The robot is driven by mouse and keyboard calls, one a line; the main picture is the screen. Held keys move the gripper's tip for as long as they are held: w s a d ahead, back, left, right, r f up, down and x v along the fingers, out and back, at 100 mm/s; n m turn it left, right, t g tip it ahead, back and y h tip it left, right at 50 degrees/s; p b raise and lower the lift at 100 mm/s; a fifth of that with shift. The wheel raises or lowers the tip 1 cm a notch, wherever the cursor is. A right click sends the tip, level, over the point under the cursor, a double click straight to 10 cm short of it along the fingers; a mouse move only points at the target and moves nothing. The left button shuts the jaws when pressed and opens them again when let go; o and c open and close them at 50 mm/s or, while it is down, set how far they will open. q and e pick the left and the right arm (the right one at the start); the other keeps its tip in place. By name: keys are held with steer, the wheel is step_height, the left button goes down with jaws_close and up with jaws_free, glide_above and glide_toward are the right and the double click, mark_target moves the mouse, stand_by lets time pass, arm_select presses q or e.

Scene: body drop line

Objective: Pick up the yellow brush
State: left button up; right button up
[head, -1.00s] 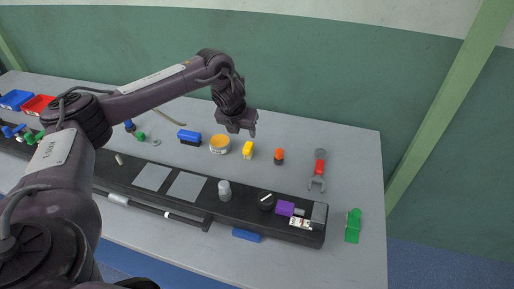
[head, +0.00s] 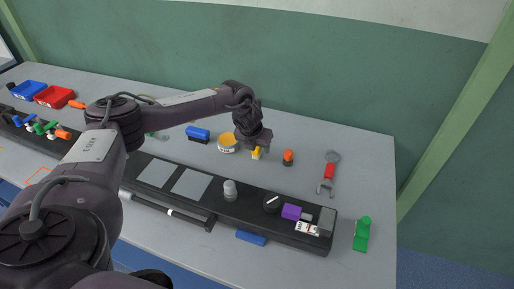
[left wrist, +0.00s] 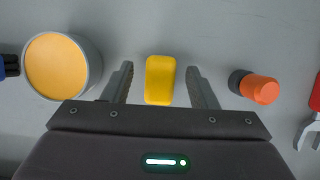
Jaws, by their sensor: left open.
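The yellow brush (left wrist: 160,80) stands on the grey table, seen from above in the left wrist view. In the head view the yellow brush (head: 256,153) shows only in part, under my left gripper (head: 250,146). In the left wrist view my left gripper (left wrist: 160,84) is open, with one finger on each side of the brush and a gap on both sides. I cannot tell how far the fingertips are above the table. My right gripper is not in view.
A tin with an orange top (left wrist: 56,66) stands left of the brush. A blue brush (head: 198,134), a red-handled wrench (head: 329,172) and a long black rail (head: 255,207) are also on the table (head: 360,150).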

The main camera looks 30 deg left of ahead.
arm_select(q)
steer(key=shift+w+f, duration=0.15)
steer(key=shift+f, duration=0.1)
steer(key=shift+r, duration=0.1)
steer(key=c, duration=1)
steer(key=shift+c, duration=0.4)
steer(key=shift+r, duration=0.65)
step_height(320, 180, up, 19)
steer(key=shift+b, duration=0.45)
steer(key=shift+f, duration=0.15)
